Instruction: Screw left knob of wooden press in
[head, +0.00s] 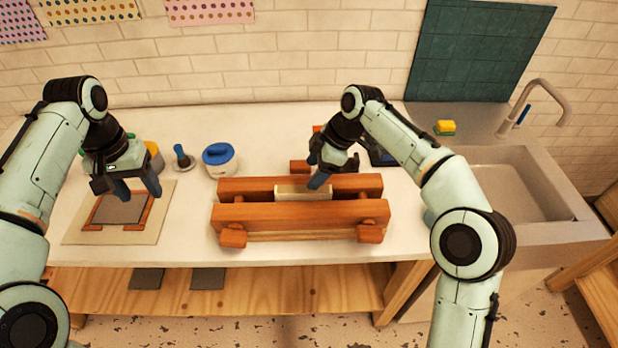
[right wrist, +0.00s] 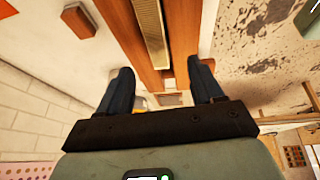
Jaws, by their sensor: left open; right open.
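The wooden press (head: 300,215) stands on the white table, with two long reddish-brown beams and a pale block (head: 303,192) clamped or resting between them. Its left knob (head: 232,236) is on the front face at the left end; its right knob (head: 370,231) is at the right end. My right gripper (head: 335,172) is open above the rear beam, right of the middle. In the right wrist view the press (right wrist: 180,35) shows beyond the open, empty fingers. My left gripper (head: 137,190) is open and empty over a framed grey sheet, left of and apart from the left knob.
The framed grey sheet (head: 119,210) lies on a beige board (head: 80,228) at the left. A white pot with a blue lid (head: 219,158) and a small dark-handled tool (head: 183,157) stand behind. A sink (head: 510,185) is at the right.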

